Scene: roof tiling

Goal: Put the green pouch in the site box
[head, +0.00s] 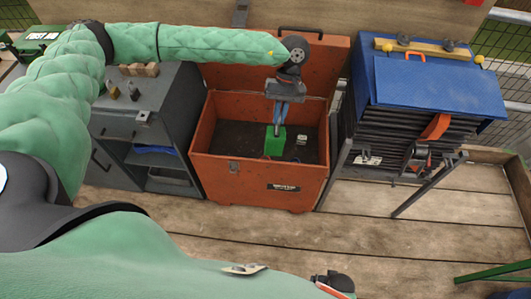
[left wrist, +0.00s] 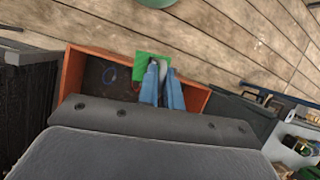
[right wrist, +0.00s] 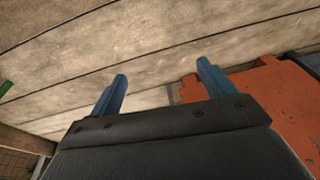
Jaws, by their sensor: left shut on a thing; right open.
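The green pouch (head: 275,141) is between the fingertips of my left gripper (head: 278,128), inside the open orange site box (head: 262,194). I cannot tell whether the pouch touches the box floor. In the left wrist view the pouch (left wrist: 149,67) shows at the tips of the blue fingers (left wrist: 163,80), over the box (left wrist: 72,75). My right gripper (right wrist: 163,88) is open and empty, above wooden boards, with an orange surface (right wrist: 250,95) to its right in the right wrist view.
A small pale item (head: 301,140) lies in the box. A grey cabinet (head: 150,120) stands left of the box. A blue-topped stand (head: 440,85) with dark stacked sheets stands right. The plank floor (head: 350,240) in front is mostly clear.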

